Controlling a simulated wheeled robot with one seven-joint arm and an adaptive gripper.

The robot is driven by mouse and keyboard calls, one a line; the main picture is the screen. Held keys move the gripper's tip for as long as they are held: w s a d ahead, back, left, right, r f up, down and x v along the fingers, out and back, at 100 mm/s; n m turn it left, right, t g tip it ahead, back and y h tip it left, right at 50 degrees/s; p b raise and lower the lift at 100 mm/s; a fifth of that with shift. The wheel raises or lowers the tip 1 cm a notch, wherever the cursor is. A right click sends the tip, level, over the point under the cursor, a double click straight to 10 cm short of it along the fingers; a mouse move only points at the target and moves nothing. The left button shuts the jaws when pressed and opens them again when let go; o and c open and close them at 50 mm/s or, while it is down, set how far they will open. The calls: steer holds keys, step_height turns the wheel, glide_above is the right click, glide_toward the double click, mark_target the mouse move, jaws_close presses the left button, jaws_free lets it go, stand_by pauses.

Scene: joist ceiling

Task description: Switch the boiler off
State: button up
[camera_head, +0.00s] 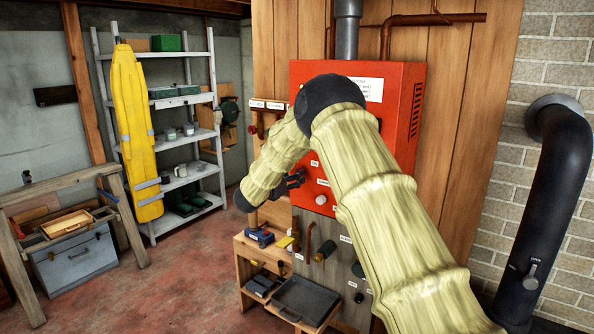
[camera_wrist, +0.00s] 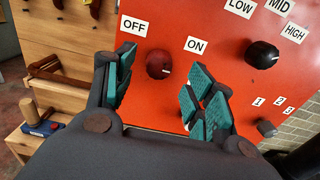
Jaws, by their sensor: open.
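The boiler is a red cabinet (camera_head: 408,90) on the wood-plank wall, partly hidden by my arm in the head view. In the wrist view its red front (camera_wrist: 180,20) carries a round dark red knob (camera_wrist: 158,64) below and between an OFF label (camera_wrist: 133,26) and an ON label (camera_wrist: 196,45). The knob's small pale mark faces right, toward the ON side. My gripper (camera_wrist: 163,88) is open and empty, with its teal-padded fingers either side of the knob and apart from it in the picture. In the head view my gripper (camera_head: 291,184) is near the boiler's lower left.
A black LOW/MID/HIGH knob (camera_wrist: 262,54) and a small knob marked 1, 2, 3 (camera_wrist: 266,128) sit to the right on the panel. A wooden bench (camera_head: 247,262) with a tray and tools stands below. A thick black pipe (camera_head: 560,190) stands at right.

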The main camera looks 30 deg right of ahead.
steer(key=shift+p+x, duration=0.5)
steer(key=shift+x, duration=1.2)
steer(key=c, duration=1)
